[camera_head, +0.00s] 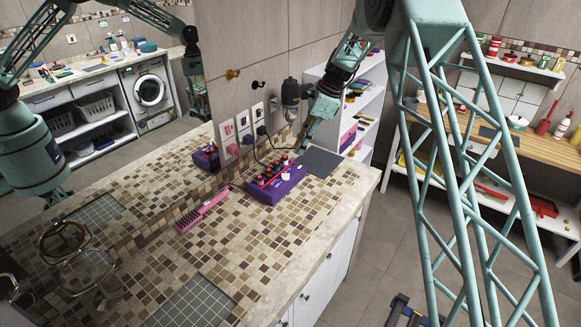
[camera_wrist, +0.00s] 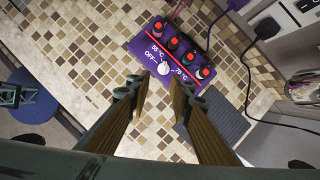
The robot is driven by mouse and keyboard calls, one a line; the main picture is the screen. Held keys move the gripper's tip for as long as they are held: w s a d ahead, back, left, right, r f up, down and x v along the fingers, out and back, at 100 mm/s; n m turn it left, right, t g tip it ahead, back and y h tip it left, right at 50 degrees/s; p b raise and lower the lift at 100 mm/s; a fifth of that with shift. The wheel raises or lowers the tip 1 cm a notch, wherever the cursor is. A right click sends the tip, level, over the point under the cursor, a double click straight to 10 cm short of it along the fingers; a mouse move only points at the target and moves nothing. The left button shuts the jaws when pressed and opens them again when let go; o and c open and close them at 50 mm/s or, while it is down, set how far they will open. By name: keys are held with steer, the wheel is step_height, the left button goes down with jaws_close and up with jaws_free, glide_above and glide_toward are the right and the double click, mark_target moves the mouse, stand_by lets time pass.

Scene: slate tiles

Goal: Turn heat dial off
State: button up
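The purple heater box (camera_head: 275,181) stands on the tiled counter near the wall, with several black-and-red cylindrical pieces on top. The wrist view shows its front panel (camera_wrist: 142,47) with the white heat dial (camera_wrist: 163,69), marked OFF, 55°C and 75°C. I cannot tell where the dial points. My gripper is open and empty in the wrist view (camera_wrist: 164,92); its two fingertips are apart, just short of the dial in the picture, and do not clearly touch it. In the head view my gripper (camera_head: 304,153) hangs near the box's far end; the dial is not clear there.
A pink hairbrush (camera_head: 203,209) lies left of the box. A dark grey mat (camera_head: 321,161) lies beside the box on the right. A black cord (camera_wrist: 242,75) runs from the wall sockets (camera_head: 244,127). A round mirror (camera_head: 85,268) stands at front left. The counter's middle is clear.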

mark_target(286, 176)
steer(key=shift+w+f, duration=0.55)
steer(key=shift+w, duration=0.1)
steer(key=shift+a+f, duration=0.1)
steer(key=shift+f, duration=0.05)
steer(key=shift+p+x, duration=0.65)
steer(key=shift+x, duration=6.1)
steer(key=shift+s, duration=0.1)
steer(key=shift+c, duration=0.9)
jaws_close()
